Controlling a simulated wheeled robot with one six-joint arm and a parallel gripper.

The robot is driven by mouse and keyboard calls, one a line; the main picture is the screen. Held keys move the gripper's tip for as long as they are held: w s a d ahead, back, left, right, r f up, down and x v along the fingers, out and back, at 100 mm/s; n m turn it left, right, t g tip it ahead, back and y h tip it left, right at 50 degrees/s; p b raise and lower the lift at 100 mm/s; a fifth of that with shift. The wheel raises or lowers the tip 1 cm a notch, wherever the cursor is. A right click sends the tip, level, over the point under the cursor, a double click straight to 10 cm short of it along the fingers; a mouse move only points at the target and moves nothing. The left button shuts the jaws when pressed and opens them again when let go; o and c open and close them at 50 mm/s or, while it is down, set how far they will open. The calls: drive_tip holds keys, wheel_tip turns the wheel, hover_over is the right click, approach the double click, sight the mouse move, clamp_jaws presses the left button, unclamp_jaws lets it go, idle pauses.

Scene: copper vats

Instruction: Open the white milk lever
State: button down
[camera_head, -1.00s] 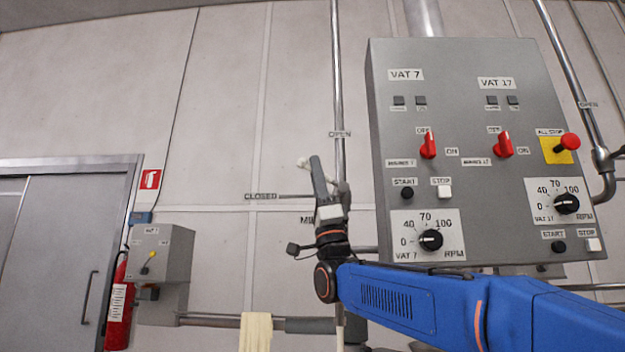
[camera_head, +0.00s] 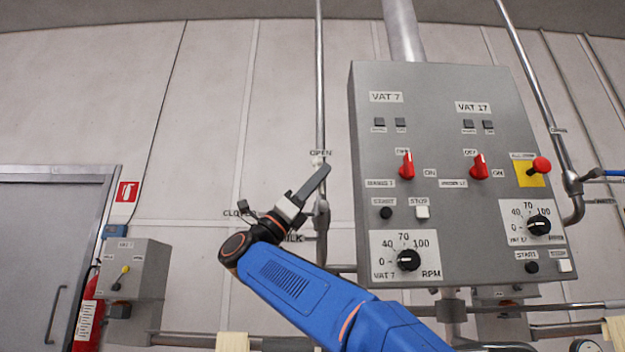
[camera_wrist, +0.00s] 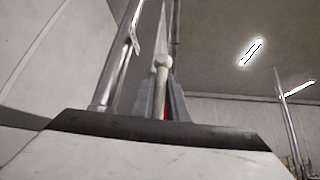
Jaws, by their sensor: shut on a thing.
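The white milk lever shows in the head view as a pale ball end (camera_head: 318,160) just below the OPEN label (camera_head: 320,153), so it points roughly up along the pipe. Its lower part is hidden behind my gripper (camera_head: 322,172). In the wrist view the lever's white rod and ball (camera_wrist: 162,62) stand between my two grey fingers, which are shut on it. The CLOSED label (camera_head: 238,213) is to the left, partly covered by my wrist. The MILK label (camera_head: 293,239) is partly hidden below.
A grey control panel (camera_head: 450,85) with red switches and dials stands close to the right of my gripper. A vertical pipe (camera_head: 319,80) runs up behind the lever. A small grey box (camera_head: 148,262) and a door (camera_head: 50,240) are at the left.

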drive_tip(key=shift+d+m+g+y, duration=0.4)
drive_tip(key=shift+d+g+y, duration=0.05)
drive_tip(key=shift+g+y, duration=0.15)
drive_tip(key=c, duration=1.8)
unclamp_jaws()
drive_tip(key=shift+d, duration=0.1)
drive_tip(key=shift+o, duration=0.2)
drive_tip(key=v, duration=1.7)
drive_tip(key=shift+f, duration=0.25)
